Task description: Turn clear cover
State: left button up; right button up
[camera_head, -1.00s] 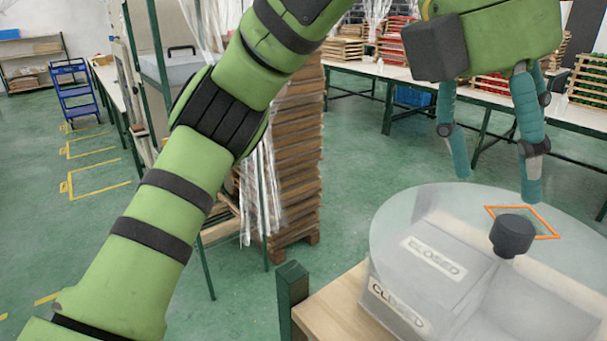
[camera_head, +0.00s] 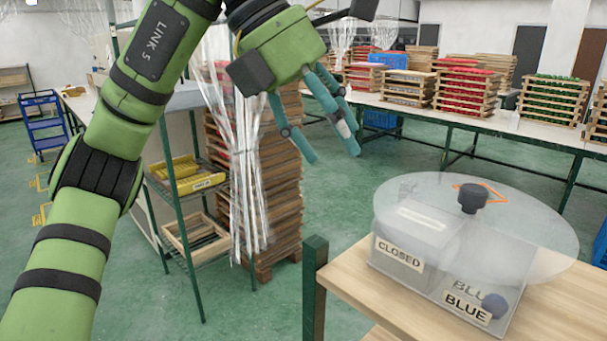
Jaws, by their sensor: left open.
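The clear cover (camera_head: 545,226) is a round see-through disc lying flat over a grey box with compartments (camera_head: 383,247). A dark knob (camera_head: 473,197) stands up from the disc, beside an orange outline mark (camera_head: 494,190). The box front has a "CLOSED" label at left and a "BLUE" label (camera_head: 467,309) at right, with a dark blue ball-like thing (camera_head: 496,304) by the latter. My left gripper (camera_head: 335,158) is open and empty, up and left of the cover, clear of it. My right gripper is not in view.
The box stands on a wooden table (camera_head: 355,275) with a green post (camera_head: 314,290) at its left corner. Behind are a shelf with yellow trays (camera_head: 187,175), tall stacked wooden trays (camera_head: 280,190) and a long table (camera_head: 480,117). Green floor between is clear.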

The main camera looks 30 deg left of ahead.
pick_arm(q)
jog(key=w+a+f+n+t+h, duration=0.3)
jog(key=w+a+f+n, duration=0.3)
jog(key=w, duration=0.3)
jog(key=w+a+f+n+t+h, duration=0.2)
jog(key=w+a+f+n+h, duration=0.4)
jog(key=w+f, duration=0.3)
jog(key=shift+w+a+t+h, duration=0.2)
jog(key=shift+w+t+h, duration=0.1)
jog(key=shift+w+t, duration=0.1)
jog(key=shift+s, duration=0.1)
